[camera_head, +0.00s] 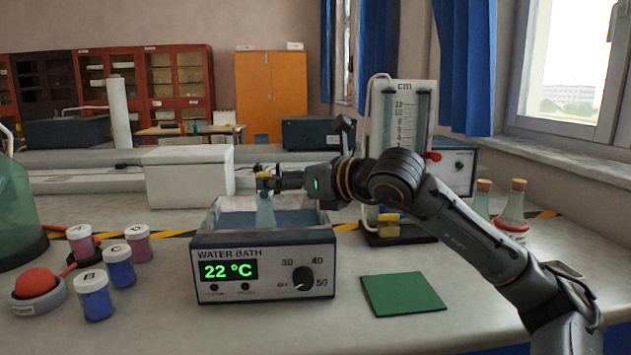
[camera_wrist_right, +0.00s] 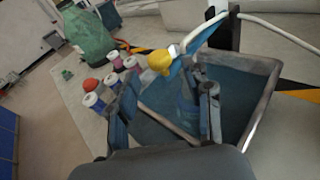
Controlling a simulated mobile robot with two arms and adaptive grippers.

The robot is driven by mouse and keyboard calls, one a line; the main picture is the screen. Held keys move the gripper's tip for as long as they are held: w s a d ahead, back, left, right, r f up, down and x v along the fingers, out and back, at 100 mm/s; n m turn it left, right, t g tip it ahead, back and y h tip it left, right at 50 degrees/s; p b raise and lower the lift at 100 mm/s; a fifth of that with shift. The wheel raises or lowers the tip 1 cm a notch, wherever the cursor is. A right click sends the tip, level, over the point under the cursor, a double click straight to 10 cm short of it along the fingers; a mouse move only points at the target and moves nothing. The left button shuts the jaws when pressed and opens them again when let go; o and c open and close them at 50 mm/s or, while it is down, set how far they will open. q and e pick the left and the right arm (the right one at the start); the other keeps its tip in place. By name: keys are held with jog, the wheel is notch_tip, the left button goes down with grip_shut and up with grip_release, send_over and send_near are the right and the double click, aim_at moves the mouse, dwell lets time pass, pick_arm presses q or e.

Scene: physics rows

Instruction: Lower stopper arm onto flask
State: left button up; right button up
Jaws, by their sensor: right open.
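The clear flask (camera_head: 265,213) stands in the grey water bath (camera_head: 264,262), with its lower part hidden behind the front wall. In the right wrist view, a stopper arm (camera_wrist_right: 203,34) slants in above the bath (camera_wrist_right: 262,88) and ends in a yellow knob (camera_wrist_right: 160,63). My right gripper (camera_head: 262,182) is over the bath, by the flask's top. In the right wrist view its fingers (camera_wrist_right: 168,88) are apart, with the knob just beyond the tips and nothing clearly held between them. Whether the stopper touches the flask cannot be told. My left gripper is not in view.
A manometer (camera_head: 405,110) stands behind my right arm. Lettered jars (camera_head: 93,295) and a red-topped item (camera_head: 36,283) are at left. A green mat (camera_head: 402,295) lies right of the bath. Corked flasks (camera_head: 514,205) stand at right. A white box (camera_head: 188,177) is behind the bath.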

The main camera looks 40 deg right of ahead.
jog(key=v, duration=0.9)
jog(key=shift+f, duration=0.15)
jog(key=shift+s, duration=0.2)
dwell(0.3)
